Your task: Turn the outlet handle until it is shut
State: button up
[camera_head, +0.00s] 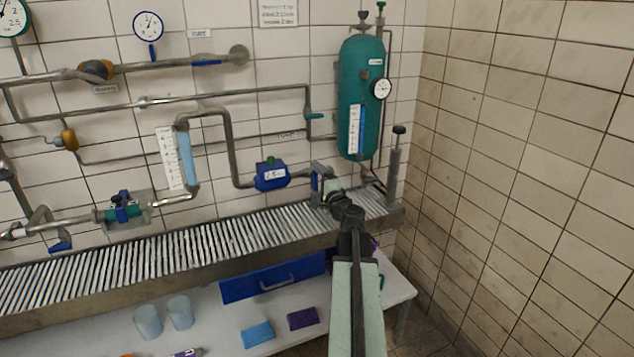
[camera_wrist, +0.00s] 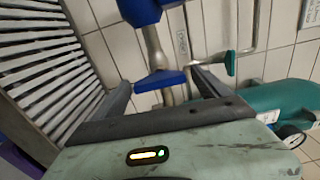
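A blue lever handle (camera_wrist: 160,81) sits on the grey pipe to the right of the blue pump (camera_head: 271,175). In the wrist view it looks crosswise to the pipe; no readable label confirms it as the outlet handle. The same handle shows in the head view (camera_head: 315,182), partly behind my arm. My gripper (camera_wrist: 160,84) is open, with one dark finger on each side of the handle. I cannot tell whether either finger touches it. In the head view my gripper (camera_head: 328,188) is at the pipe end, its fingers hard to make out.
A teal tank (camera_head: 362,98) stands behind to the right, and a teal handle (camera_head: 315,116) is on a pipe above. A slatted grating (camera_head: 200,250) runs below the pipes. Other blue levers (camera_head: 207,62) (camera_head: 60,246) are farther left. A tiled wall (camera_head: 520,150) closes the right.

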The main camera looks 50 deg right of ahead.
jog(key=v, duration=0.8)
jog(key=shift+w, duration=0.1)
